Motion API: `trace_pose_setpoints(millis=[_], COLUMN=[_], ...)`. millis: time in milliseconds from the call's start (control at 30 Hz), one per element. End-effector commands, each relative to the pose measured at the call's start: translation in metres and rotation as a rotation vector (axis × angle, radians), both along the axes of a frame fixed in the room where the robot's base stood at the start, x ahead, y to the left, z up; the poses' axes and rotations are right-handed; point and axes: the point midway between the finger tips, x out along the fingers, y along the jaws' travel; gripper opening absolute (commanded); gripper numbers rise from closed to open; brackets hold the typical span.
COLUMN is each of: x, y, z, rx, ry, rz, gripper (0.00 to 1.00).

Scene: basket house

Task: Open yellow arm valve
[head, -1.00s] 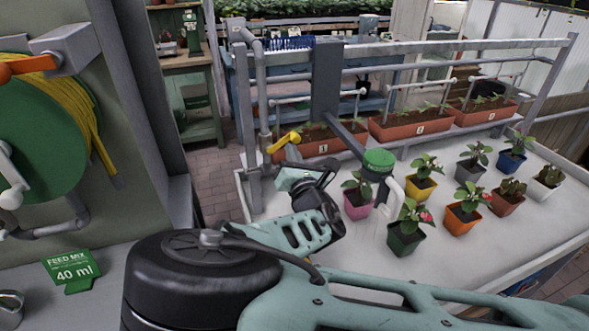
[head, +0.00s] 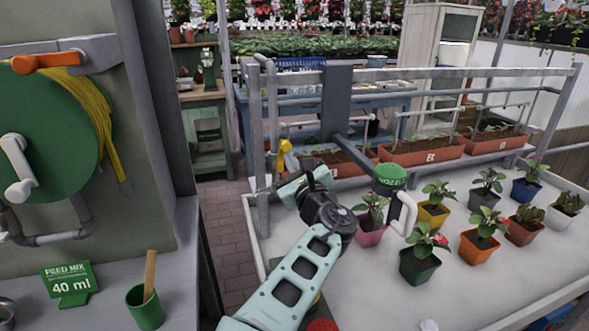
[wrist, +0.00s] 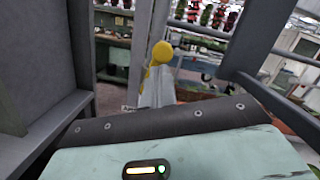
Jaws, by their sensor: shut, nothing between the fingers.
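The yellow arm valve (head: 284,146) is on the grey pipe at the left end of the bench frame in the head view. In the wrist view its yellow lever (wrist: 161,54) with a round end stands just beyond my fingertips, and its lower part is hidden. My gripper (head: 291,162) is shut and empty, with its fingers up against or just in front of the lever. The fingers also show in the wrist view (wrist: 157,92). I cannot tell whether they touch it.
The grey upright pipe (head: 271,100) stands beside the valve. The green-topped nozzle (head: 389,176) hangs over the white bench (head: 350,265), among several potted plants. The hose reel (head: 50,140) and wall are at left. A brick aisle (head: 222,225) lies between.

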Motion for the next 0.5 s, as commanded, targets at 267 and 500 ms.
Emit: trace_pose_setpoints(millis=[267,500], x=[-0.0006,-0.0006], y=[0.0033,0.0036], z=[0.0027,0.0033], rx=[-0.066,-0.074], ry=[-0.017,-0.019], rz=[0.002,0.001], gripper=[0.00,0.00])
